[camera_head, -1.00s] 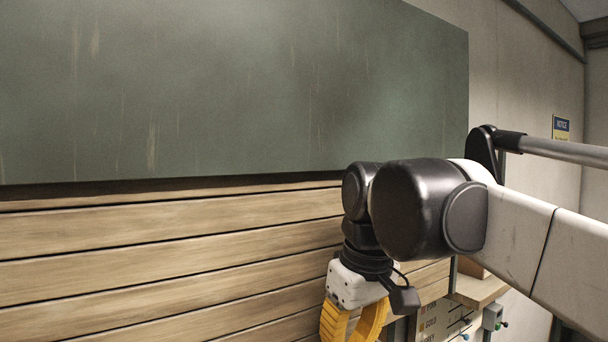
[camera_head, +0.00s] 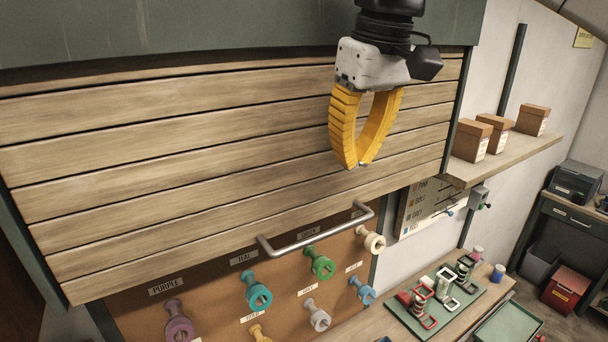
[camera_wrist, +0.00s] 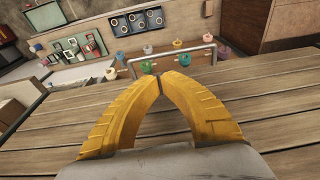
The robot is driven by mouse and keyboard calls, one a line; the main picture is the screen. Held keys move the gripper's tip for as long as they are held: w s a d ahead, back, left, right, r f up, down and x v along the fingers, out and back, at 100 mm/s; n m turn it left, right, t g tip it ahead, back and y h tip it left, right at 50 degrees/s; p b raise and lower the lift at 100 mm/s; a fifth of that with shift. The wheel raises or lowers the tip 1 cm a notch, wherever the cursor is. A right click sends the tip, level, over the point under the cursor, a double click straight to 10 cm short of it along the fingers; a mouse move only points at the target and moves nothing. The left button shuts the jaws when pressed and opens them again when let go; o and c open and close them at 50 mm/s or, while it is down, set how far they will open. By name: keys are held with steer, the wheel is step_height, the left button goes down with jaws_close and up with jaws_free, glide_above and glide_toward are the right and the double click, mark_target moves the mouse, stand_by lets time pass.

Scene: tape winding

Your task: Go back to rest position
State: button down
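My gripper (camera_head: 357,165) hangs pointing down in front of the slatted wooden shutter (camera_head: 200,140) in the head view. Its yellow curved fingers meet at the tips, with nothing between them. In the wrist view the gripper (camera_wrist: 160,79) also shows its fingertips together, above the shutter slats (camera_wrist: 255,100). The shutter's metal handle (camera_head: 313,233) lies below and apart from the gripper. The wrist above the gripper runs out of the head view at the top.
Labelled colored spools, such as a teal one (camera_head: 257,293) and a green one (camera_head: 320,264), hang on a brown board (camera_head: 220,275) below the shutter. A shelf (camera_head: 510,160) with brown boxes is at right. A green mat (camera_head: 405,318) holds small fixtures on the bench.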

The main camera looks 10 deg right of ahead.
steer(key=r, duration=0.1)
steer(key=m+t, duration=0.2)
glide_toward(355, 221)
steer(key=f, duration=0.2)
steer(key=a+f, duration=0.1)
steer(key=f, duration=0.1)
steer(key=a+f, duration=0.1)
steer(key=f, duration=0.2)
steer(key=shift+w, duration=0.1)
steer(key=s+f+t+b, duration=0.1)
steer(key=s+f+b, duration=0.1)
steer(key=f+b, duration=1.3)
steer(key=s+f+m+t+b, duration=0.1)
steer(key=f+b, duration=1.3)
steer(key=f, duration=1.8)
steer(key=shift+s+d+m+t+h+b, duration=0.35)
steer(key=shift+s+t, duration=0.25)
steer(key=shift+s, duration=0.5)
steer(key=shift+f, duration=0.1)
